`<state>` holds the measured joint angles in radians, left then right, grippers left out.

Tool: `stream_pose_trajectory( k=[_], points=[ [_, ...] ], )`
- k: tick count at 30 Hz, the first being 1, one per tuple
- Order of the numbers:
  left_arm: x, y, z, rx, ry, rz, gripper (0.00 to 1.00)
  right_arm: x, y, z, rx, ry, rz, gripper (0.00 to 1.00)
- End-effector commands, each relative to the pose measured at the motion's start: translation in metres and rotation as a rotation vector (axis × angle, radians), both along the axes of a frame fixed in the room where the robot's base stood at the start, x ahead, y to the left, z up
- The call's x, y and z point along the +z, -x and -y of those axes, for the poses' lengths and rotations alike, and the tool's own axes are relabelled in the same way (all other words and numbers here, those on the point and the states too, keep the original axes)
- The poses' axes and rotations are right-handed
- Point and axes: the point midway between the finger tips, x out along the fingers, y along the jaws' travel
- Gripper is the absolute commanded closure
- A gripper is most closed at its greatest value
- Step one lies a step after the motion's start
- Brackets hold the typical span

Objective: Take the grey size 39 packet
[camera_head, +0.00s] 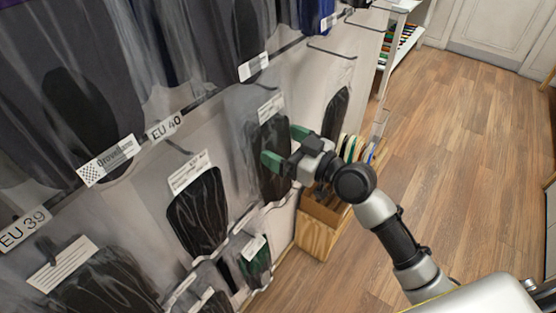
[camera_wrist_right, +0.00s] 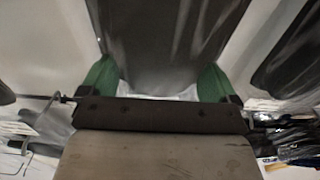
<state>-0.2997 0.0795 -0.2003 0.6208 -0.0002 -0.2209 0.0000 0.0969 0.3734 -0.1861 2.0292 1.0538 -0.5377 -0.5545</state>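The "EU 39" label (camera_head: 24,230) is on a shelf strip at the left edge in the head view. Below it hangs a dark grey packet (camera_head: 105,285) with a white card, cut off by the bottom edge. My right gripper (camera_head: 284,146) has green fingertips and stands at another dark packet (camera_head: 270,170) further right on the rack. In the right wrist view this dark packet (camera_wrist_right: 160,45) fills the space between the two spread green fingers. Whether they touch it I cannot tell. The size of this packet is not readable. My left gripper is not in view.
Another dark packet (camera_head: 198,215) hangs under the "EU 40" label (camera_head: 165,127). Larger packets hang in the row above, and smaller ones (camera_head: 256,262) lower down. A wooden box (camera_head: 313,238) stands below the rack's right end. The wooden floor (camera_head: 460,160) to the right is clear.

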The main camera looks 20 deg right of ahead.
Motion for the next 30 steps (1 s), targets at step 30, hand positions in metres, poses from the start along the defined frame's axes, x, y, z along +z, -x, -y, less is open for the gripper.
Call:
stream_pose_trajectory(
  k=[30],
  points=[
    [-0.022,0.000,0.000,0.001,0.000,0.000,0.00,0.009,0.058,0.045,-0.001,0.010,-0.003,0.48]
  ],
)
